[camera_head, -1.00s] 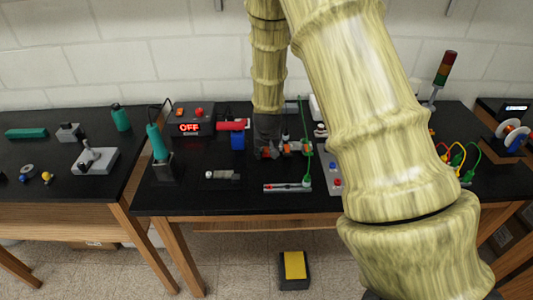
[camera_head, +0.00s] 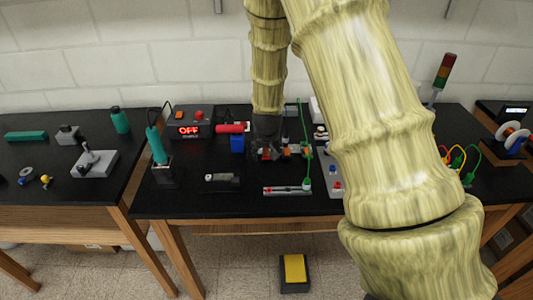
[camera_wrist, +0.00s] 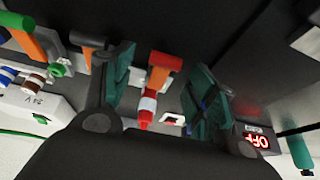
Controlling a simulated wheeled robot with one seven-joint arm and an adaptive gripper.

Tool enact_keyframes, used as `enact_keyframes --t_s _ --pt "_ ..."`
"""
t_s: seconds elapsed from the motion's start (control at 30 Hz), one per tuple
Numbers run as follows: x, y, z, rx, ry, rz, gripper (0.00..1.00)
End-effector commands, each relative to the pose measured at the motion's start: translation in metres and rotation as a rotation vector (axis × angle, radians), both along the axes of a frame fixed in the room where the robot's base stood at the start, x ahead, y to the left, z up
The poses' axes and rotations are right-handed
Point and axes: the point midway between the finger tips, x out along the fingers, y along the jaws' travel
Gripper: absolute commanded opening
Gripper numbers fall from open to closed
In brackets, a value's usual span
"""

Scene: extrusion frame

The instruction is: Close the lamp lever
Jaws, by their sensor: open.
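An orange-red lever handle (camera_wrist: 160,80) with a red and white end stands between my gripper's two teal-padded fingers in the wrist view. I cannot tell whether the pads touch it, and no label shows whether it is the lamp's. My gripper (camera_wrist: 165,105) is open around it, pointing down at the bench. In the head view my gripper (camera_head: 267,154) is small and dark, next to orange parts (camera_head: 294,149) on the middle bench. A second orange lever (camera_wrist: 27,40) is at the left of the wrist view. The stack lamp (camera_head: 445,71) stands at the back right.
My arm hides much of the bench's right side.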

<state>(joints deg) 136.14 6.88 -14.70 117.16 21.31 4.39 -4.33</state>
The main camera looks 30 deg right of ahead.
Motion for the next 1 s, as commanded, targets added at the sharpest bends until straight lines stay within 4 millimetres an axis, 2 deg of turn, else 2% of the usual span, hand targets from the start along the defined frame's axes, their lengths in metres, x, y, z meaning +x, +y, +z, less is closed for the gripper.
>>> enact_keyframes --t_s 0.6,0.8,1.0 --pt "-0.031 0.018 0.082 -0.001 -0.001 0.001 0.58" --pt "-0.036 0.021 0.094 0.001 0.001 0.000 0.58" --pt "-0.038 0.022 0.098 0.001 0.001 -0.001 0.58"
